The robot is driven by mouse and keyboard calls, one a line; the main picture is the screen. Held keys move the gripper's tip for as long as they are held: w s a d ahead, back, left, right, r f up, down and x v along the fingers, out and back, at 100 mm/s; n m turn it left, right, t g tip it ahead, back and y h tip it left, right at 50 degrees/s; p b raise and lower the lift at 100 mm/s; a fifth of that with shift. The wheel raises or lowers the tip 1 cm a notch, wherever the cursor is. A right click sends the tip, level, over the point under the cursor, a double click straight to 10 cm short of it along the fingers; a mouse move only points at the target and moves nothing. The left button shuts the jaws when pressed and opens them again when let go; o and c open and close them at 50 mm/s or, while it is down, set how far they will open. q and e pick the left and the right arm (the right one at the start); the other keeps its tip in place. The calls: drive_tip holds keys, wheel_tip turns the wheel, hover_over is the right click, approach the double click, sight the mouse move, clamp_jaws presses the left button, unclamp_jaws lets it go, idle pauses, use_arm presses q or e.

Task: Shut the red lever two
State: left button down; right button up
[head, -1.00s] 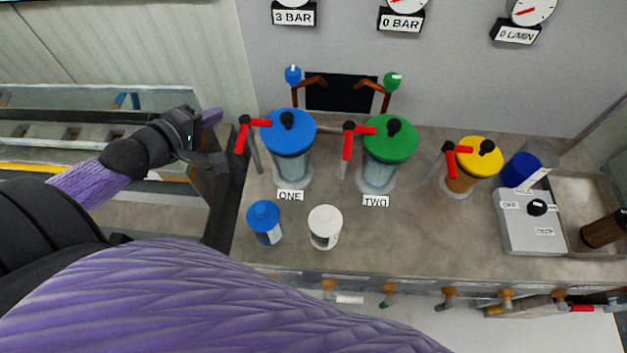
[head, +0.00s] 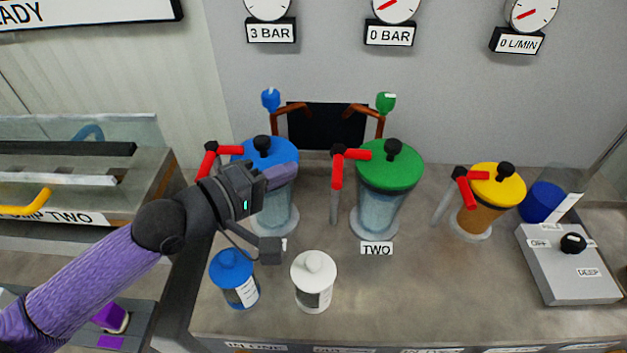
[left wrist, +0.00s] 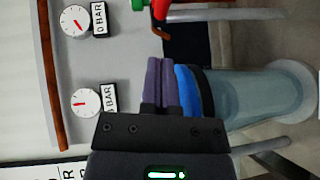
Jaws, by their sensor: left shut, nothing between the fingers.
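The red lever two (head: 337,172) stands on a grey post left of the green-lidded vessel (head: 390,165) labelled TWO. One red arm reaches right toward the lid; the other points down toward the front of the table. My left gripper (head: 292,172) is in front of the blue-lidded vessel one (head: 274,212), left of and apart from lever two. In the left wrist view its purple fingers (left wrist: 159,62) are together and empty, beside the blue lid (left wrist: 187,85). A red piece shows at that view's top edge; I cannot tell surely which lever it is. My right gripper is out of view.
A red lever (head: 212,155) stands left of vessel one, partly hidden by my gripper. A blue bottle (head: 234,280) and a white bottle (head: 313,282) stand in front. A yellow-lidded vessel (head: 497,187) with its red lever and a grey switch box (head: 567,262) are to the right.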

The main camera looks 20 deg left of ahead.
sight(334, 170)
use_arm(q)
drive_tip(key=d, duration=0.1)
drive_tip(key=w+d, duration=0.1)
drive_tip(key=d, duration=0.2)
drive_tip(key=shift+w+d+f, duration=0.1)
drive_tip(key=shift+w+f, duration=0.1)
drive_tip(key=shift+f, duration=0.2)
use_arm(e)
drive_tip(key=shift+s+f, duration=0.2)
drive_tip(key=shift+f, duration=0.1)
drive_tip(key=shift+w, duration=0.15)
use_arm(q)
drive_tip(key=shift+d+r+p, duration=0.2)
drive_tip(key=shift+d+p, duration=0.25)
drive_tip(key=shift+p, duration=0.7)
drive_tip(key=shift+f, duration=0.35)
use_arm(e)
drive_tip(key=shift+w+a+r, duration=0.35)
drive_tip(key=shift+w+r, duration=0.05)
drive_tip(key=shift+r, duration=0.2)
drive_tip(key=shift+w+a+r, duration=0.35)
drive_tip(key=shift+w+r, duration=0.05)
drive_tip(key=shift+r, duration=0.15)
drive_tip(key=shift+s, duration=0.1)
